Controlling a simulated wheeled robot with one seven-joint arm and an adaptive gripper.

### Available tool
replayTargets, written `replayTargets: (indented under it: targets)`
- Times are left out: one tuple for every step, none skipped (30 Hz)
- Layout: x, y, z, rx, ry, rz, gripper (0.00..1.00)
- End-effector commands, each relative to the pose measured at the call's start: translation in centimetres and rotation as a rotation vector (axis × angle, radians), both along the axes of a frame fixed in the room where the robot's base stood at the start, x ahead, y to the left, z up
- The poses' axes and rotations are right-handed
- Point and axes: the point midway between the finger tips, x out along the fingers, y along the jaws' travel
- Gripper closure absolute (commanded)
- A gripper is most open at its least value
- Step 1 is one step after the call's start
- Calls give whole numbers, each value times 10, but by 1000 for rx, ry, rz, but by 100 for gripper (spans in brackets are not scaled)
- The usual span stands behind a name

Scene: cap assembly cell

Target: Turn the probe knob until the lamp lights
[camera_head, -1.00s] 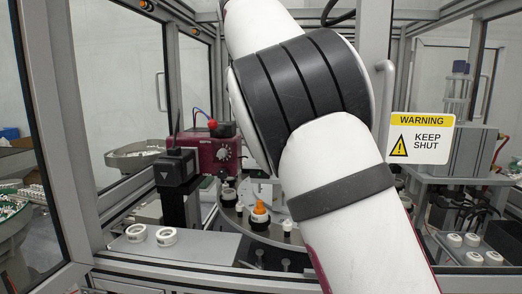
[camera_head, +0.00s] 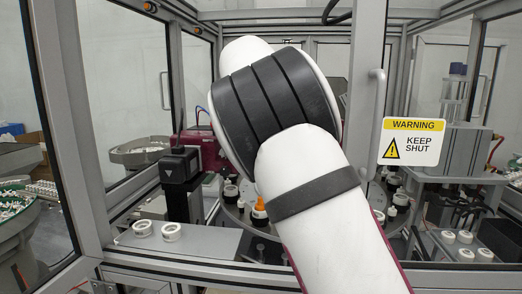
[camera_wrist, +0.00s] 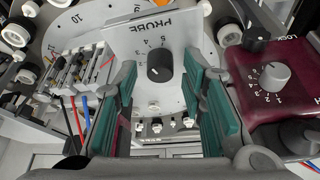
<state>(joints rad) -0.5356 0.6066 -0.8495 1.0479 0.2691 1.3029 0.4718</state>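The probe plate (camera_wrist: 130,38), pale grey and lettered PROBE, stands ahead of my gripper in the wrist view. Its black knob (camera_wrist: 160,66) has a light pointer mark and numbers beside it. My gripper (camera_wrist: 160,82) is open, with green-padded fingers left and right of the knob's line. Nothing is held between them. I cannot tell from this angle whether the fingertips reach the knob's depth; no contact shows. In the head view my arm hides the gripper and the probe knob. I cannot make out a lit lamp in either view.
A maroon box with a grey numbered knob (camera_wrist: 275,75) stands close to the right finger. Coloured wires (camera_wrist: 80,118) run at left. A round table (camera_head: 232,212) carries several caps. A warning sign (camera_head: 412,141) hangs at right, beside a frame post.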

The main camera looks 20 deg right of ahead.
Motion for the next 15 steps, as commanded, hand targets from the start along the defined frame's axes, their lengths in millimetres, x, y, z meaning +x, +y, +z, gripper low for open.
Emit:
replayTargets:
  targets:
    - [0,0,0,0,0,0,79]
    - [0,0,0,0,0,0,86]
    - [0,0,0,0,0,0,95]
    - [0,0,0,0,0,0,100]
    - [0,0,0,0,0,0,100]
    - [0,0,0,0,0,0,100]
    - [0,0,0,0,0,0,100]
    - [0,0,0,0,0,0,100]
    - [0,0,0,0,0,-1,100]
    - [0,0,0,0,0,-3,100]
    - [0,0,0,0,0,-5,100]
    - [0,0,0,0,-1,-11,100]
    - [0,0,0,-1,-1,-15,100]
    - [1,0,0,-1,-1,-23,100]
    - [1,0,0,-1,-1,-36,100]
